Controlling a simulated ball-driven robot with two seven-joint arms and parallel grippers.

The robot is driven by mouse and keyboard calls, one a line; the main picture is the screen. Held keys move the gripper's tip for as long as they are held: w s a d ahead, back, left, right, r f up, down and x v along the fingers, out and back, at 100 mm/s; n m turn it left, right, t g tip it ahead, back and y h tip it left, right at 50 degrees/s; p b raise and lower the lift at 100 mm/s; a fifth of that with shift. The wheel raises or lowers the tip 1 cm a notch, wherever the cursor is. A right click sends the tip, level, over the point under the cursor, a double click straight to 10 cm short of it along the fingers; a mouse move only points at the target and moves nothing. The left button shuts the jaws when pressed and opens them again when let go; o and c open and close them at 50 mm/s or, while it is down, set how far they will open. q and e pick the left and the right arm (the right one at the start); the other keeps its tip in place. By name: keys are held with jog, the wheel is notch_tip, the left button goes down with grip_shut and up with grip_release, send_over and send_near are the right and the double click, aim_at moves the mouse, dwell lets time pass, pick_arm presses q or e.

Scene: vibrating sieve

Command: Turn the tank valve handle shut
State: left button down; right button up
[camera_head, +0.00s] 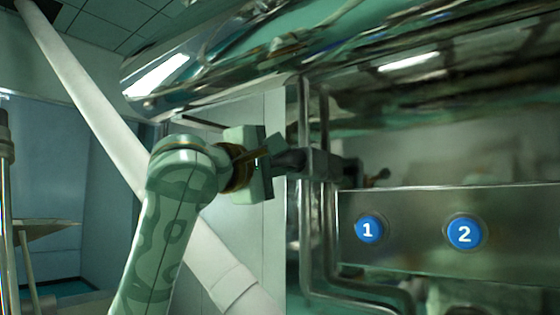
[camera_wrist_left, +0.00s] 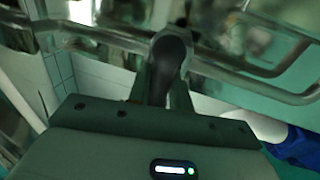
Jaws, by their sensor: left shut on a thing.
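The tank valve handle (camera_head: 290,160) is a dark, rounded lever beside the vertical steel pipes, under the big shiny tank. My left gripper (camera_head: 274,158) comes in from the left and is shut on the handle. In the left wrist view, the dark handle (camera_wrist_left: 171,52) stands between the two fingers of my left gripper (camera_wrist_left: 168,82), which touch it from both sides. The valve body (camera_head: 322,164) sits to the right of the handle on the pipes. The fingertips are partly hidden by the gripper body in the head view. My right gripper is out of view.
A steel panel (camera_head: 400,255) with blue buttons marked 1 (camera_head: 369,229) and 2 (camera_head: 464,233) is at the right. Vertical pipes (camera_head: 305,225) stand close to the gripper. The shiny tank (camera_head: 330,60) hangs above. A thick pale pipe (camera_head: 85,95) slants behind my arm.

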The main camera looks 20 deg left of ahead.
pick_arm(q)
jog(key=c, duration=1.3)
grip_release()
jog(key=shift+w, duration=0.1)
jog(key=b+v, duration=0.6)
jog(key=v, duration=1)
jog(key=shift+f, duration=0.1)
